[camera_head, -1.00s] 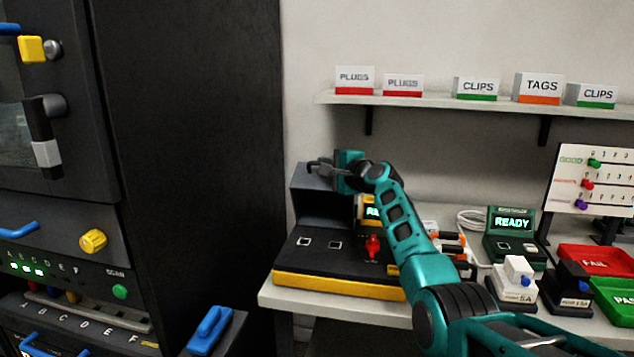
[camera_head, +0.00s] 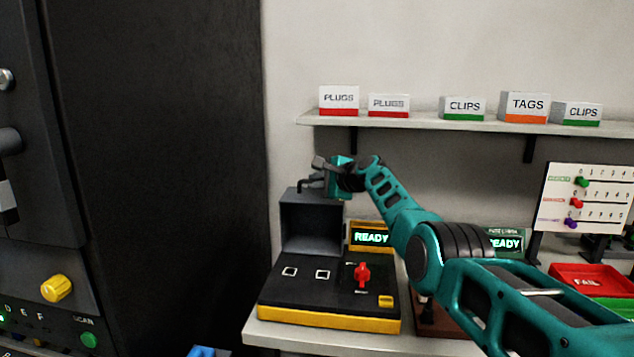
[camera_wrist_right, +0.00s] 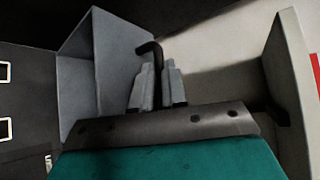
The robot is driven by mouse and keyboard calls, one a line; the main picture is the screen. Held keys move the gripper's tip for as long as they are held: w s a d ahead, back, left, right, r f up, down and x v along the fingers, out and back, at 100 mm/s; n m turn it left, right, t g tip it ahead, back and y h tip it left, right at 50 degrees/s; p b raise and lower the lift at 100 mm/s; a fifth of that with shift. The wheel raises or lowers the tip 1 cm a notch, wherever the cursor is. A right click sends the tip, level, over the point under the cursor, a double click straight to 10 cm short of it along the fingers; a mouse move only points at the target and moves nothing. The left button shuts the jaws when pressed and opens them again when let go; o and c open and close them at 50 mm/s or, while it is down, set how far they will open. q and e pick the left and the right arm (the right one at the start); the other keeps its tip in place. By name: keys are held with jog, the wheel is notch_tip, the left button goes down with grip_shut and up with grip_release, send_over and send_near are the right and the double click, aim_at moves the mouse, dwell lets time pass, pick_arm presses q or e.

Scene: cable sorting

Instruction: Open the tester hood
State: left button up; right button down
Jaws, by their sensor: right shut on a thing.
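The tester (camera_head: 330,305) is a black box with a yellow front edge, standing on the left end of the bench. Its dark grey hood (camera_head: 312,222) stands raised at the back, with its hollow inside facing forward. The tester's top, with two white-framed sockets and a red knob (camera_head: 362,275), is uncovered. My right gripper (camera_head: 318,178) is at the hood's top edge, shut on the black hood handle (camera_wrist_right: 150,48). In the wrist view, the fingers (camera_wrist_right: 157,85) are beside the grey hood (camera_wrist_right: 108,60), and the bent handle end sticks out past them. My left gripper is not in view.
A lit READY display (camera_head: 371,237) stands right of the hood. A shelf (camera_head: 430,123) with labelled boxes runs above my right arm. A dark cabinet (camera_head: 150,150) stands on the left. A red FAIL tray (camera_head: 590,280) lies at the right.

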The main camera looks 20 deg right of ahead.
jog(key=shift+w+r, duration=0.1)
jog(key=shift+r, duration=0.5)
jog(key=c, duration=1.3)
grip_release()
jog(key=shift+a, duration=0.1)
jog(key=shift+o, duration=0.7)
jog(key=shift+f, duration=0.2)
jog(key=shift+s, duration=0.2)
jog(key=shift+s+d+r+p, duration=0.15)
jog(key=shift+s+d+p, duration=0.15)
jog(key=shift+s+p, duration=0.2)
jog(key=shift+p+v, duration=0.5)
jog(key=shift+v, duration=0.25)
jog(key=v, duration=1)
jog(key=shift+r, duration=0.1)
